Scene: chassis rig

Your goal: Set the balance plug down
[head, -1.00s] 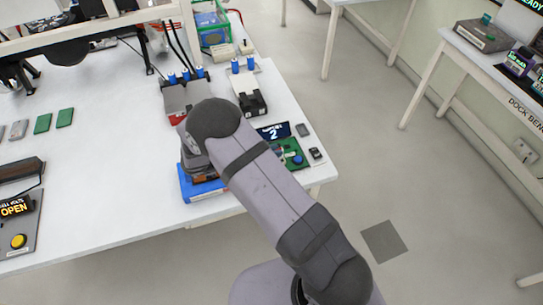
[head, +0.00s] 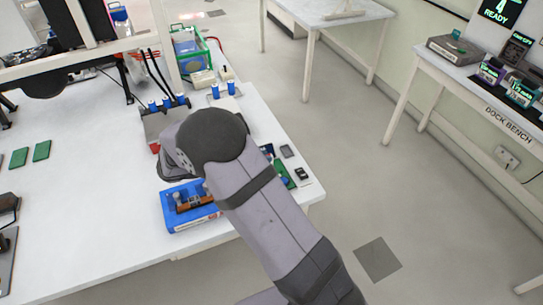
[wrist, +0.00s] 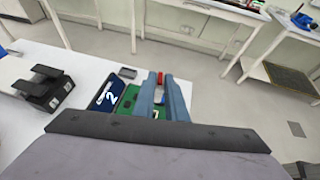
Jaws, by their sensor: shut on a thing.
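My gripper (wrist: 161,84) shows in the wrist view as two blue-grey fingers. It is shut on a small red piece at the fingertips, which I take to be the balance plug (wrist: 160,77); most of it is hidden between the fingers. Below and left of the fingers are a green board (wrist: 127,100) and a dark display reading 2 (wrist: 106,95). In the head view my wrist hides the gripper and the plug. The green board (head: 284,173) shows partly beside my arm.
A blue tray (head: 172,221) holding an orange-brown part sits near the bench's front edge. Black blocks (wrist: 46,86) stand left of the board in the wrist view. Small dark items (head: 301,173) lie at the bench's right edge.

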